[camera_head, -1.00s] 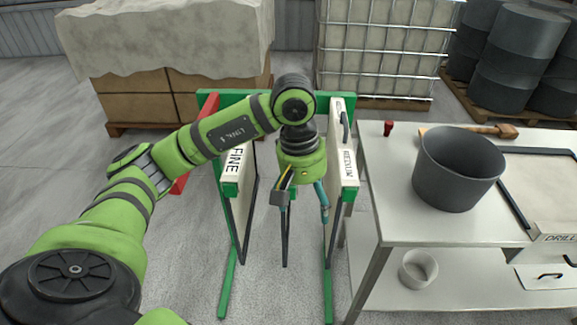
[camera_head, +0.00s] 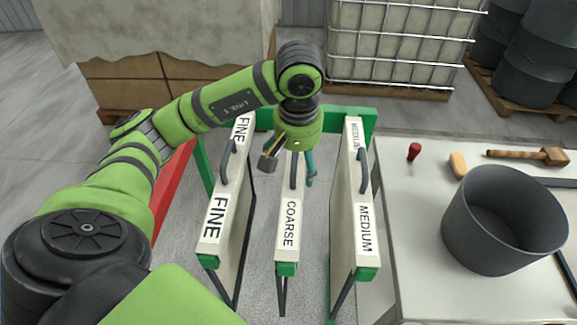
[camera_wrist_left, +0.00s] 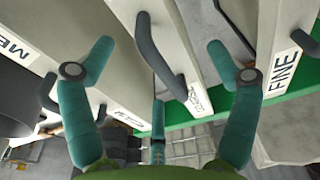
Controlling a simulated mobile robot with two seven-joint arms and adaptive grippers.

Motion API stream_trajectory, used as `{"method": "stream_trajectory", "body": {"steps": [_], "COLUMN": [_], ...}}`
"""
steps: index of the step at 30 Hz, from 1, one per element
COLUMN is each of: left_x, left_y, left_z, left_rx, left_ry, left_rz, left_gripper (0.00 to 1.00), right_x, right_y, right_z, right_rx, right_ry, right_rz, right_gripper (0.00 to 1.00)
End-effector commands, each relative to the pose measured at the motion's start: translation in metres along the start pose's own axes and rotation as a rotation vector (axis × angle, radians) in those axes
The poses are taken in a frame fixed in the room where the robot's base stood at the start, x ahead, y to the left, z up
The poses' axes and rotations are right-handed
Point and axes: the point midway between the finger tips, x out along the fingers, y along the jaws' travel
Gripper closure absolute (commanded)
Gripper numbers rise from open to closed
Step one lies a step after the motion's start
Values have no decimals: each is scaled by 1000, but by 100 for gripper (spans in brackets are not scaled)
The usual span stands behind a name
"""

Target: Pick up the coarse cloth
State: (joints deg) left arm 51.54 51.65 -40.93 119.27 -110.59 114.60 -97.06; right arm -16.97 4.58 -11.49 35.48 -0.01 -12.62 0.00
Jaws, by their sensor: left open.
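The coarse cloth (camera_head: 289,222) is a pale framed panel labelled COARSE, hanging upright between two other panels. It has a dark handle on its top edge, partly hidden by my gripper in the head view. My left gripper (camera_head: 290,168) is over the far part of this panel, fingers pointing down and spread. In the left wrist view the panel's handle (camera_wrist_left: 158,52) lies between the open fingers, with no clear contact. The COARSE label (camera_wrist_left: 198,99) shows there too. My right gripper is in neither view.
The FINE panel (camera_head: 225,207) hangs close on the left and the MEDIUM panel (camera_head: 358,222) on the right, in a green rack (camera_head: 367,113).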

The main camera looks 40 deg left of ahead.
Motion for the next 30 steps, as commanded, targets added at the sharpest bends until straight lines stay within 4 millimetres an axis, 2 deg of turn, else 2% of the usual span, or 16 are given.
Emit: {"method": "stream_trajectory", "body": {"steps": [1,5,8,12,16,21,23,24,26,27,28,30], "left_x": [3,16,29,48,54,55,55,54,54,55,55,55], "left_y": [0,2,4,4,5,5,5,5,5,5,5,4], "left_z": [0,1,1,0,0,0,0,0,0,0,0,0], "left_rx": [0,-1,-1,-1,-1,0,0,0,-1,-1,-1,-1], "left_ry": [-3,-6,-7,-4,0,1,1,1,1,1,0,0], "left_rz": [-1,-3,-3,-1,1,1,1,1,1,0,0,0], "left_gripper": [12,12,12,12,12,12,36,52,76,92,99,99], "right_x": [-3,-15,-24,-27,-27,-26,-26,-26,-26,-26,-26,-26], "right_y": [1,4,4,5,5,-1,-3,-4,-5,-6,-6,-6], "right_z": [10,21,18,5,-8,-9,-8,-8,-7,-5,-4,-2], "right_rx": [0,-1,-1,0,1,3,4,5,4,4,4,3], "right_ry": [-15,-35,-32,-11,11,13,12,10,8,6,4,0], "right_rz": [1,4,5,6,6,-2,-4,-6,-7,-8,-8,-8], "right_gripper": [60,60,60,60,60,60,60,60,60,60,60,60]}}
